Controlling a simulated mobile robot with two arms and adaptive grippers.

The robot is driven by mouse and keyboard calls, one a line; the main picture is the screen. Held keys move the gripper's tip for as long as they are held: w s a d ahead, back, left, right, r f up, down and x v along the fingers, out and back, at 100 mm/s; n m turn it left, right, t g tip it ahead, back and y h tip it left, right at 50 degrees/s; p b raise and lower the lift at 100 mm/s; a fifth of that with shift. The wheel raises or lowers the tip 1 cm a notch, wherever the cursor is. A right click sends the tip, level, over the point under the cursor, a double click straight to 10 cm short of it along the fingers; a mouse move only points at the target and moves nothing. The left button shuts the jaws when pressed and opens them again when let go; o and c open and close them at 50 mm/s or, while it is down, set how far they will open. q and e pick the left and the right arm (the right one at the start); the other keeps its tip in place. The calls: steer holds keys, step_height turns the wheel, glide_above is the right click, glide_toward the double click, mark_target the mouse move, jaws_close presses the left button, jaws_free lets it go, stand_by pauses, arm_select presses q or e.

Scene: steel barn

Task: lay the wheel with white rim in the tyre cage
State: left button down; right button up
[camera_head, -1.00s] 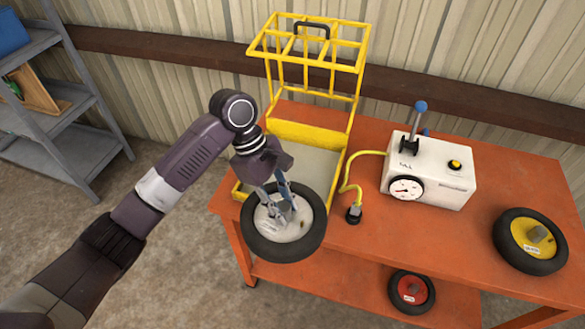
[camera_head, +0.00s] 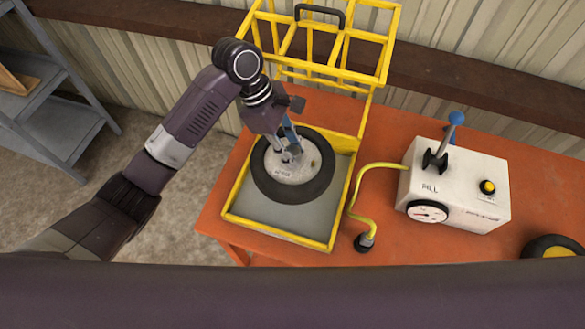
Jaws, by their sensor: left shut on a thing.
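The wheel with white rim (camera_head: 312,187) has a black tyre and a pale hub. It is over the grey floor of the yellow tyre cage (camera_head: 275,238), inside the cage's outline as seen from above. I cannot tell whether it touches the floor. My left gripper (camera_head: 289,155) is shut on the wheel at its hub. The cage's barred lid stands raised at the back. A dark purple arm link of mine crosses the bottom of the view. My right gripper is not in view.
A white inflator box (camera_head: 455,190) with a gauge and blue-knobbed lever stands right of the cage. Its yellow hose (camera_head: 352,200) runs close to the cage's right side. A yellow-rimmed wheel (camera_head: 552,247) lies at the right edge of the orange table (camera_head: 400,245). Grey shelves (camera_head: 60,120) stand at left.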

mark_target(275, 156)
arm_select(q)
steer(key=f, duration=0.5)
steer(key=shift+s+p, duration=0.2)
steer(key=shift+p, duration=0.2)
steer(key=shift+w+f, duration=0.15)
steer(key=shift+f, duration=0.1)
steer(key=shift+f+p, duration=0.3)
steer(key=shift+f, duration=1.65)
steer(key=shift+f, duration=0.1)
steer(key=c, duration=1.6)
jaws_free()
steer(key=shift+f, duration=0.1)
steer(key=b+v, duration=0.1)
steer(key=v, duration=1.1)
